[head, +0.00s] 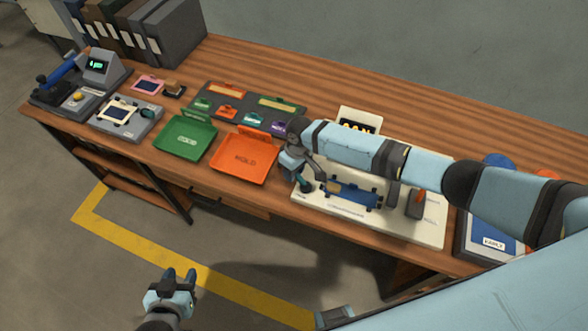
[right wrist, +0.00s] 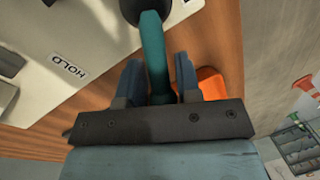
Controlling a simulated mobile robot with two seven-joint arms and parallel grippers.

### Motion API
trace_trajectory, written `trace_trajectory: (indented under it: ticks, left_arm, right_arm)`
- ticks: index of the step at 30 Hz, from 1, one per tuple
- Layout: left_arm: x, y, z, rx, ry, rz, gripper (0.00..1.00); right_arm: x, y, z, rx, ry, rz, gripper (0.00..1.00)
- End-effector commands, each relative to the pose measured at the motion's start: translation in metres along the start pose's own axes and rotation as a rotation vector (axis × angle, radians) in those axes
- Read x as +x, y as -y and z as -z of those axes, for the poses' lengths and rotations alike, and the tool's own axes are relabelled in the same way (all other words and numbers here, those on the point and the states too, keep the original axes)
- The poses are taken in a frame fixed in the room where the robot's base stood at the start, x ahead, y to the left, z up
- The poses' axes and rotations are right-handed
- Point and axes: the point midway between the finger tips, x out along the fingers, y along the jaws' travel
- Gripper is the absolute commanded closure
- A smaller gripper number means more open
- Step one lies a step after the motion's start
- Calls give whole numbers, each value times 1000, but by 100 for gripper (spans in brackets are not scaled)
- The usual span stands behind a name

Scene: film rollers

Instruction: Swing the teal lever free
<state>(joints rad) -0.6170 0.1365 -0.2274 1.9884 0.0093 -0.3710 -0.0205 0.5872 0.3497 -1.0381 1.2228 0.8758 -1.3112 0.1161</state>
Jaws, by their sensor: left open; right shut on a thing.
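The teal lever (right wrist: 154,55) rises from a round dark base in the right wrist view. My right gripper (right wrist: 157,78) is shut on it, one blue finger on each side. In the head view my right gripper (head: 294,168) is at the left end of the cream board (head: 400,228), and only a little of the lever shows below it. My left gripper (head: 180,277) is open and empty above the floor.
An orange tray (head: 243,160) and a green tray (head: 184,138) stand left of the board. A grey block with a red handle (head: 417,203) stands at the board's right. A blue-topped box (head: 480,235) is further right. My right arm spans above the board.

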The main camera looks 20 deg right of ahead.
Motion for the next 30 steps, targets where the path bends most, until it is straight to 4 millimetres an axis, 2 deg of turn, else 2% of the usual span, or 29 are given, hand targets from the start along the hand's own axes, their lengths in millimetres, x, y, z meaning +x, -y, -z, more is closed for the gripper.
trace_trajectory:
  ticks: [7, 8, 10, 11, 19, 22, 26, 30]
  left_arm:
    - [0, -1, 0, -1, -1, -2, 57]
    - [0, -1, 1, -1, -1, -2, 57]
    - [0, -1, 1, -1, -1, -2, 57]
    - [0, -1, 1, -1, -2, -2, 57]
    - [0, -1, 1, -1, -1, -2, 57]
    - [0, -1, 1, -1, -1, -2, 57]
    - [0, -1, 0, -1, -1, -2, 57]
    - [1, -1, -2, -1, -1, -2, 57]
  right_arm:
    - [0, 2, 1, -1, -3, 3, 100]
    - [0, 2, 1, -1, -3, 3, 64]
    - [0, 2, 1, 0, -3, 2, 48]
    - [0, 2, 1, 0, -3, 2, 44]
    - [-1, 1, 0, 1, -1, 1, 44]
    - [-7, 0, 1, 1, -1, 1, 44]
    - [-27, 0, 1, 0, -4, 0, 44]
    - [-58, 0, 1, -1, -4, 0, 44]
